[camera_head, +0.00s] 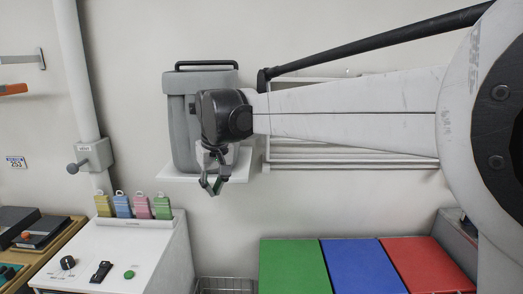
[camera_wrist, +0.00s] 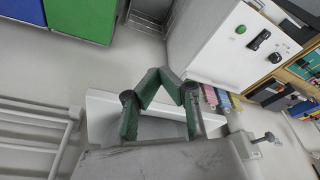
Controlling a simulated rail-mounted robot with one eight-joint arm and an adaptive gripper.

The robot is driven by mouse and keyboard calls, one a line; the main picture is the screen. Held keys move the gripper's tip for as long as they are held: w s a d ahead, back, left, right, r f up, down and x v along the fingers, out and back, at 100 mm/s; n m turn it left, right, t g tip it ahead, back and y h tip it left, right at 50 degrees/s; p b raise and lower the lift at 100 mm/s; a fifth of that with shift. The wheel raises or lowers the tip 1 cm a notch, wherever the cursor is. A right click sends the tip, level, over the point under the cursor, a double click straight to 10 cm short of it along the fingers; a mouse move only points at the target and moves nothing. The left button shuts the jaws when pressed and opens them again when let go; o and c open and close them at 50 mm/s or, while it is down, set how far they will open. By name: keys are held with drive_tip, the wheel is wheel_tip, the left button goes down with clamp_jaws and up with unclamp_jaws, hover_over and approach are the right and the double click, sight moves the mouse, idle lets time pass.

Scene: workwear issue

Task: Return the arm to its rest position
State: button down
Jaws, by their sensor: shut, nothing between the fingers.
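My gripper (camera_head: 211,186) hangs at the end of my arm in the head view, pointing down in front of a grey case with a black handle (camera_head: 181,110). Its green fingers also show in the wrist view (camera_wrist: 161,76), with the tips together and nothing between them. The case stands on a white wall shelf (camera_head: 166,175). The gripper is in the air, above and to the right of the white control cabinet (camera_head: 130,250). My arm hides part of the wall rack behind it.
Green (camera_head: 290,266), blue (camera_head: 362,266) and red (camera_head: 427,265) panels lie at the lower right. Coloured tags (camera_head: 122,206) stand along the cabinet's back edge. A white rail rack (camera_head: 350,163) is on the wall. A wire basket (camera_head: 224,285) sits between cabinet and panels.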

drive_tip(key=s+d+f+m+t+b, duration=0.1)
drive_tip(key=s+d+m, duration=0.1)
drive_tip(key=s+d, duration=0.7)
drive_tip(key=s+d+m+t+b, duration=0.1)
drive_tip(key=s+d, duration=0.3)
drive_tip(key=d, duration=0.8)
drive_tip(key=s+d+f+m+t, duration=0.1)
drive_tip(key=s+d+f, duration=0.4)
drive_tip(key=s, duration=0.2)
drive_tip(key=s+d+f+m+t+h+b, duration=0.1)
drive_tip(key=s+d+f+m, duration=0.1)
drive_tip(key=s+d+f, duration=0.4)
drive_tip(key=shift+s+d+h, duration=0.3)
drive_tip(key=shift+s, duration=0.75)
